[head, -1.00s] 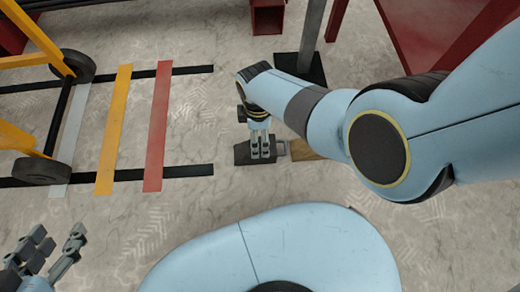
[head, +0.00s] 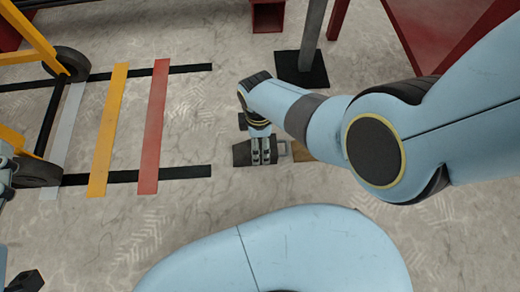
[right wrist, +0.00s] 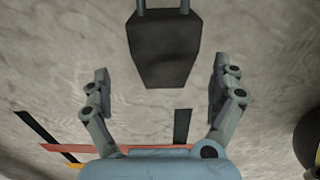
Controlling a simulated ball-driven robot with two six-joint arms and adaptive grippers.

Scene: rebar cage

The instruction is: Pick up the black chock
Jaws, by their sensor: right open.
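The black chock (head: 241,153) lies on the floor in the middle of the head view, with a grey handle (head: 283,149) at its right end. My right gripper (head: 261,157) is above it and hides part of its middle. In the right wrist view the chock (right wrist: 164,45) shows between the lines of the two open fingers (right wrist: 162,75), with a clear gap on each side. Neither finger touches it there. Part of my left gripper (head: 6,166) shows at the left edge of the head view, too cut off to tell its state.
Red (head: 153,125), yellow (head: 108,130) and grey strips lie across two black rails left of the chock. A yellow wheeled frame (head: 30,38) stands at the far left. A post on a black base plate (head: 302,69) stands behind. A wooden piece (head: 302,152) lies right of the handle.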

